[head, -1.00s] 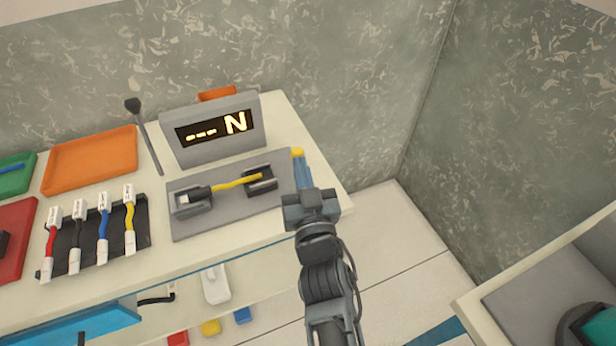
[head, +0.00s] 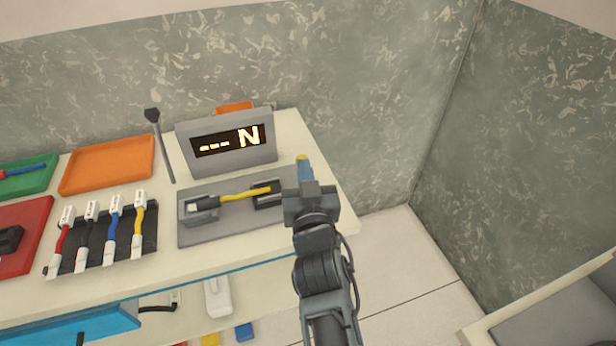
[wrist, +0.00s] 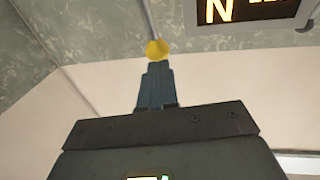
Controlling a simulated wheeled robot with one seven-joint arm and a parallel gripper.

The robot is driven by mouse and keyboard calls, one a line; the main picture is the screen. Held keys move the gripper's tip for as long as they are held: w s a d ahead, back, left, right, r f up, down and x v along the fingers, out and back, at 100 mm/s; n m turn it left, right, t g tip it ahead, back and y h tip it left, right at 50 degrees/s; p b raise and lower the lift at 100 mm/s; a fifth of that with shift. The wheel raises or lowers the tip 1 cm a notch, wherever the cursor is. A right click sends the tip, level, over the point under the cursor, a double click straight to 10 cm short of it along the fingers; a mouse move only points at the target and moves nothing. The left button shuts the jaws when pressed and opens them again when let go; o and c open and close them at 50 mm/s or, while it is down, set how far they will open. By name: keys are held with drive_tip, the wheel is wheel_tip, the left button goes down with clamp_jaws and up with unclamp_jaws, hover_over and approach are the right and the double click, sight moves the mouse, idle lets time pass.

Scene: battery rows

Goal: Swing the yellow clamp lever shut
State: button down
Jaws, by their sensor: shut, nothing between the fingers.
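The clamp lever's yellow knob (head: 302,157) shows at the right end of the grey fixture plate (head: 215,233). In the wrist view the knob (wrist: 157,48) sits just beyond my fingertips. A yellow cable (head: 245,195) lies across the fixture between two dark holders. My gripper (head: 304,166) has its blue fingers together and empty, pointing at the knob. I cannot tell whether the fingertips touch it. My gripper hides the plate's right end and most of the lever.
A grey display (head: 228,142) reading "--- N" stands behind the fixture. A rack (head: 108,250) of several coloured cables and an orange tray (head: 107,165) are to the left. The bench's right edge (head: 340,210) is close to my arm, with open floor beyond.

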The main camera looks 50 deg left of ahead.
drive_tip(key=shift+g+h, duration=0.3)
drive_tip(key=shift+h, duration=0.3)
drive_tip(key=shift+s+a+b+x, duration=0.15)
drive_tip(key=shift+b+x, duration=0.45)
drive_tip(key=shift+x, duration=0.3)
drive_tip(key=shift+s+a+b+x, duration=0.1)
drive_tip(key=shift+s+b+x, duration=0.05)
drive_tip(key=shift+b+x, duration=0.65)
drive_tip(key=shift+s+a+b+x, duration=0.15)
drive_tip(key=shift+b+x, duration=0.3)
drive_tip(key=shift+x, duration=0.55)
drive_tip(key=shift+r, duration=0.15)
